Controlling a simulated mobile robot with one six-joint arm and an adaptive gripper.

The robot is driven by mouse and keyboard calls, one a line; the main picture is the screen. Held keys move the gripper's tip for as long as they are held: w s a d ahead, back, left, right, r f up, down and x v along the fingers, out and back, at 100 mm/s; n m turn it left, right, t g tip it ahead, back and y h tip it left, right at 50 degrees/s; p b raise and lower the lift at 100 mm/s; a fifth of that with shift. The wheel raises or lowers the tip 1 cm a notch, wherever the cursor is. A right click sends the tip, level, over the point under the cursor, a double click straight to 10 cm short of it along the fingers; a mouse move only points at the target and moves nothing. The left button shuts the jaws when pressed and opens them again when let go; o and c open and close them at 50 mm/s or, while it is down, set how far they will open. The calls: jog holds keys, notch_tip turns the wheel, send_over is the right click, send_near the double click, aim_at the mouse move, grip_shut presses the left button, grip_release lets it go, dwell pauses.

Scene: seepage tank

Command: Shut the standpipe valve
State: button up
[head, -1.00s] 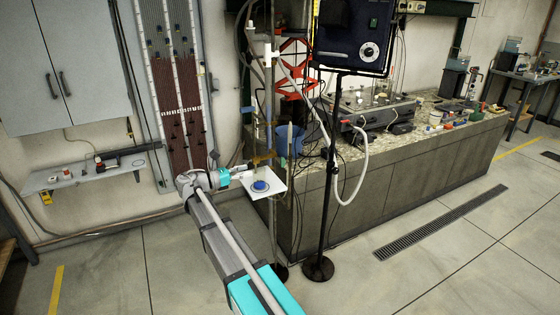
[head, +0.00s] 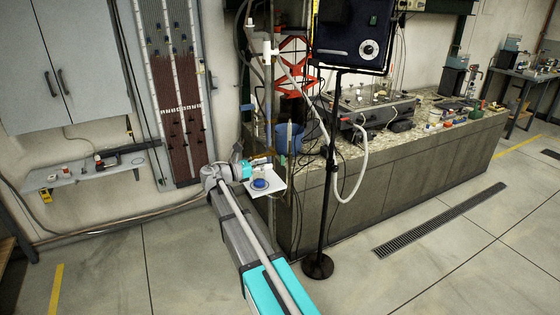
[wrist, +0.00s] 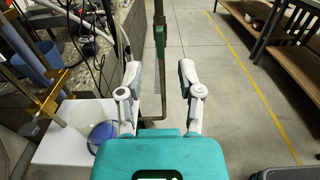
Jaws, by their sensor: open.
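Brass valve fittings (head: 257,156) sit low on the upright standpipe, just above a white plate. In the wrist view a brass fitting (wrist: 48,98) shows at the left, outside my fingers. A thin bent rod with a green sleeve (wrist: 160,38) shows between my fingertips and runs down, bending left behind the left finger; I cannot tell whether it is the valve's lever. My gripper (head: 268,163) is beside the fittings; in the wrist view my gripper (wrist: 161,72) has its two fingers wide apart with nothing clamped. In the head view it partly covers the fittings.
The white plate (head: 274,190) carries a blue disc (head: 260,184) below my gripper. A blue bucket (head: 289,138) stands on the stone bench (head: 400,165). A black stand (head: 322,225) and a white hose (head: 350,185) are to the right. The left floor is clear.

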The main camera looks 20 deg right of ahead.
aim_at(282, 160)
jog(key=shift+w+d, duration=0.15)
jog(key=shift+d, duration=2.95)
grip_shut()
